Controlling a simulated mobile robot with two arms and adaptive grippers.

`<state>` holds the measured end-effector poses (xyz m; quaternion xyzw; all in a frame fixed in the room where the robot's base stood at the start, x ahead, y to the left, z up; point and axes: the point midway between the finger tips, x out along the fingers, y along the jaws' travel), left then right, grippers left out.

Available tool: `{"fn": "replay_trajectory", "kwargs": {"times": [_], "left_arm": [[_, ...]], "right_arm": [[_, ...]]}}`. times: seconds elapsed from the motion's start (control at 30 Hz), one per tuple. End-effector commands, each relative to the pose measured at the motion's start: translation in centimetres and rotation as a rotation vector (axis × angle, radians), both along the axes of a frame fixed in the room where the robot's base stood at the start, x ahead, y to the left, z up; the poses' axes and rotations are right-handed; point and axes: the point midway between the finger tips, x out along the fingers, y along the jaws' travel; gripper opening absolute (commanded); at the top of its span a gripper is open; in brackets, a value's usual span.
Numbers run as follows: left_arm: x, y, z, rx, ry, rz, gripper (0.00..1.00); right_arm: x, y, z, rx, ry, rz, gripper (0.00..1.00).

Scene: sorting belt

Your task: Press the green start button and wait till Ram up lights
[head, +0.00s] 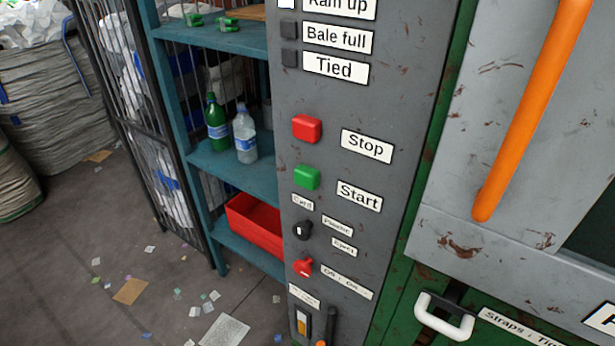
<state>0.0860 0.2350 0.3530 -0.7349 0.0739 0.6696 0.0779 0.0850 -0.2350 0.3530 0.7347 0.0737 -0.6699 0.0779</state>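The green start button (307,178) is on the grey control panel (385,95), left of the Start label (359,196). The red stop button (307,129) is above it. The Ram up label (339,6) is at the top edge of the view, partly cut off. The small square lamp (287,3) beside it looks bright white. The Bale full lamp (289,28) and the Tied lamp (290,57) below are dark. Neither of my grippers is in view, and nothing covers the start button.
A black selector knob (302,230) and a red switch (303,267) are lower on the panel. An orange bar handle (532,110) and a white handle (444,317) are to the right. A teal shelf (250,180) with bottles and a red bin (252,222) stands left. Scraps litter the floor.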

Motion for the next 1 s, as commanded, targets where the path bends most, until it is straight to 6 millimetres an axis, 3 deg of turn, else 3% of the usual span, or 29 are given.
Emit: {"fn": "replay_trajectory", "kwargs": {"times": [0.03,0.23,1.0], "left_arm": [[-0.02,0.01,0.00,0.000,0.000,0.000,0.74],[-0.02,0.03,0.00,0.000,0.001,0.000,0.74],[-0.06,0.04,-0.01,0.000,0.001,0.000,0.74]], "right_arm": [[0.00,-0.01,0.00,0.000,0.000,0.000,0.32],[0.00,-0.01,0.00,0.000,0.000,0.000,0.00],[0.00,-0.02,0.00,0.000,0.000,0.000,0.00]]}}
